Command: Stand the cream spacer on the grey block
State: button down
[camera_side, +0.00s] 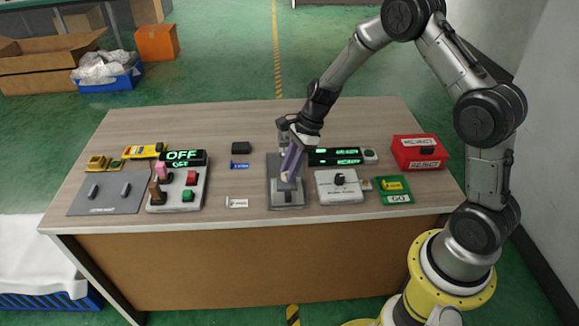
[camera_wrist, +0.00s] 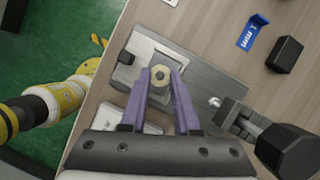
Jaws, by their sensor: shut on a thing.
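The cream spacer (camera_wrist: 160,74), a small ring-like piece with a hole, sits between the purple fingers of my gripper (camera_wrist: 159,80). In the side view the spacer (camera_side: 288,178) is a small pale spot at the fingertips, mostly hidden by them. My gripper (camera_side: 291,168) points down, tilted, and is shut on the spacer. A grey block (camera_side: 288,196) on the metal plate (camera_side: 275,170) shows just below the fingertips. The fingers hide part of it, and I cannot tell whether the spacer touches it.
A lever with a black knob (camera_wrist: 288,150) stands beside my gripper. A dark block (camera_side: 241,148) and a blue label (camera_side: 240,165) lie to the left. A white switch box (camera_side: 339,188) and lit displays (camera_side: 335,157) are close on the right.

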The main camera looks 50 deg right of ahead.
jog(key=shift+f, duration=0.6)
dwell(0.3)
jog(key=c, duration=0.6)
grip_release()
jog(key=shift+o, duration=0.3)
jog(key=o, duration=0.4)
jog(key=shift+o, duration=0.2)
jog(key=shift+r, duration=3.5)
